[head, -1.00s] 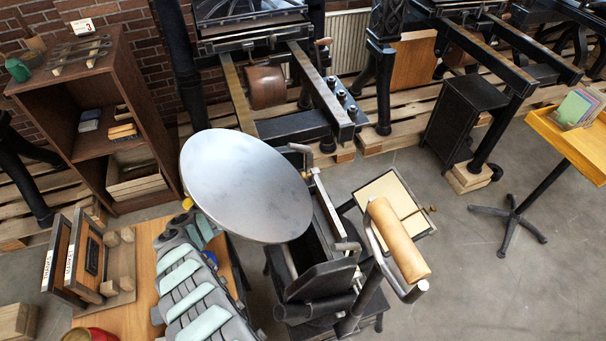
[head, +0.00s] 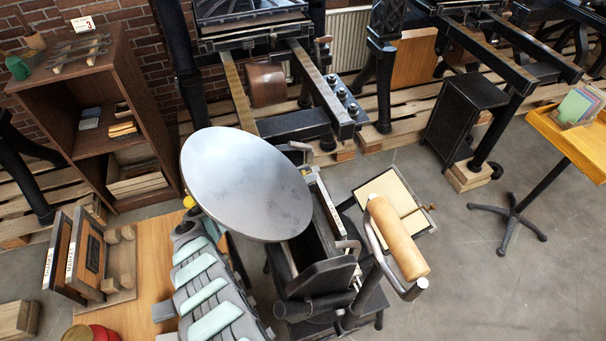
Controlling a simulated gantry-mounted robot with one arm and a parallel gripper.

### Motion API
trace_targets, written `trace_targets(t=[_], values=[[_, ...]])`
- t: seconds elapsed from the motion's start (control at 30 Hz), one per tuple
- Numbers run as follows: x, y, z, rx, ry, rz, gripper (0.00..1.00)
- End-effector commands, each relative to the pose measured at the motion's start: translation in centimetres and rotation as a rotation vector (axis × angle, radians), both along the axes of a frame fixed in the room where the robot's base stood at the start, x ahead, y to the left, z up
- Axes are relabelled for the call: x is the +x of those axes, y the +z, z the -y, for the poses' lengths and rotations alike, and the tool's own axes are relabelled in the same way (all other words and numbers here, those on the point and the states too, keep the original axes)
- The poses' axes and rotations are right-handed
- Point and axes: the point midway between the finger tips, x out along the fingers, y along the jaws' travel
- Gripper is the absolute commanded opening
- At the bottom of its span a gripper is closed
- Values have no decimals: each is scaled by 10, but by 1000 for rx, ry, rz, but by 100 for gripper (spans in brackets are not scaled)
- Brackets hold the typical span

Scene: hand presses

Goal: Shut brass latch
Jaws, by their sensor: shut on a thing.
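A cream board (head: 380,192) in a dark frame lies beside the small press, right of centre. A thin brass-coloured bar (head: 417,211), which looks like the latch, lies at the board's right edge and reaches over it. It is too small to tell how it is seated. My grey arm with pale green pads (head: 208,324) rises at the lower left and runs up behind the press's round metal plate (head: 247,184). My gripper does not show, so I cannot see its jaws or what they touch.
The press's tan roller (head: 398,238) and its handle stand close in front of the board. A wooden bench (head: 150,262) holds framed blocks (head: 88,258) at the lower left. A yellow stand (head: 570,135) is at the right. The floor right of the press is clear.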

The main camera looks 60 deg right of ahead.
Motion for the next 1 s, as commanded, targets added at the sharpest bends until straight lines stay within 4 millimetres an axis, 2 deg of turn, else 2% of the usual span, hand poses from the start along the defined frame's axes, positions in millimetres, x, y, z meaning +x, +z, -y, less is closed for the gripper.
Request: trace_targets(t=[0.03, 0.17, 0.7, 1.0], values=[[1, -1, 0, 2, 4, 1, 10], [2, -1, 0, 2, 5, 2, 0], [1, 7, 2, 74, 8, 71, 0], [1, 0, 3, 100, 10, 102, 0]])
